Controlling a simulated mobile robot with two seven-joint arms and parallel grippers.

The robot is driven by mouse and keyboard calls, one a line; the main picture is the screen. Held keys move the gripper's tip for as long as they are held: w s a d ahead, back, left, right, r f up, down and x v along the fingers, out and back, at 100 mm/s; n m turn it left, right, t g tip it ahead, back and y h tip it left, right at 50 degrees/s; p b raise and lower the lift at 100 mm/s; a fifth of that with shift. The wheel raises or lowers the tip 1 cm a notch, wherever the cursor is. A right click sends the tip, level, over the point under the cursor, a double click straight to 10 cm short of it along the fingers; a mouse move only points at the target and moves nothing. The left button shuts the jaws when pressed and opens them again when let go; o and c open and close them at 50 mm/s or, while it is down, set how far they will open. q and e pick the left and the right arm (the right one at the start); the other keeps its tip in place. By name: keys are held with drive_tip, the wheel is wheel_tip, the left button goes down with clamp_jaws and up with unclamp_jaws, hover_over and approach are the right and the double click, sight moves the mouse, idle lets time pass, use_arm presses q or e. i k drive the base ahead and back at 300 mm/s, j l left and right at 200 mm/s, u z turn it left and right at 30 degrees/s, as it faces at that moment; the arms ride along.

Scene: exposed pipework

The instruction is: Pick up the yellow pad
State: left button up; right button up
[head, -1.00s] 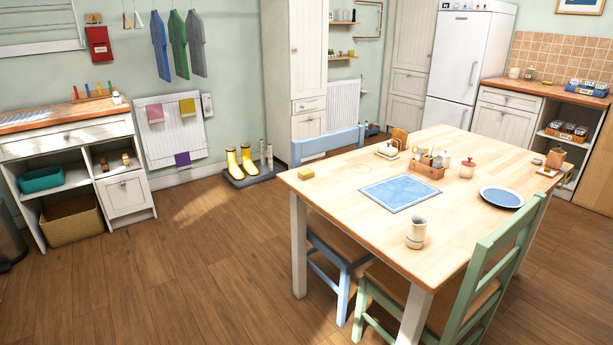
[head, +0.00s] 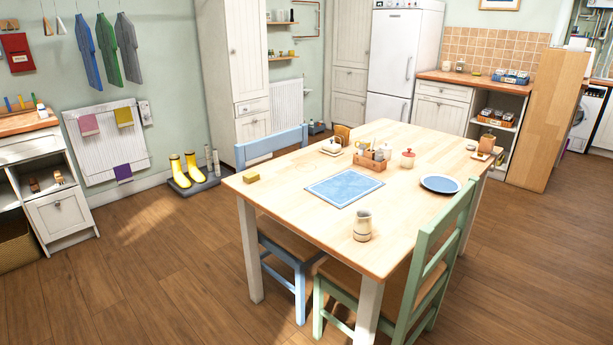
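A small yellow pad (head: 251,178) lies flat on the wooden table (head: 290,231), near its left corner. It is to the left of a blue mat (head: 344,188) and clear of other things. Neither of my grippers shows in the head view.
A blue chair (head: 283,253) and a green chair (head: 400,285) stand at the table. Yellow boots (head: 185,168) stand by the wall. The floor left of the table is open.

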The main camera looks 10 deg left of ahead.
sight(250, 178)
drive_tip(key=i+j+z, duration=0.15)
drive_tip(key=j+z, duration=0.15)
drive_tip(key=z, duration=0.15)
drive_tip(key=i+j+z, duration=0.1)
drive_tip(key=j+z, duration=0.35)
drive_tip(key=i+j+z, duration=0.2)
drive_tip(key=j, duration=0.2)
drive_tip(key=k+j+z, duration=0.1)
drive_tip(key=j+z, duration=0.15)
drive_tip(key=j, duration=0.15)
drive_tip(key=j+z, duration=0.25)
drive_tip(key=j, duration=1.35)
drive_tip(key=k+j, duration=0.1)
drive_tip(key=j, duration=0.5)
drive_tip(key=j+z, duration=0.1)
drive_tip(key=j, duration=0.55)
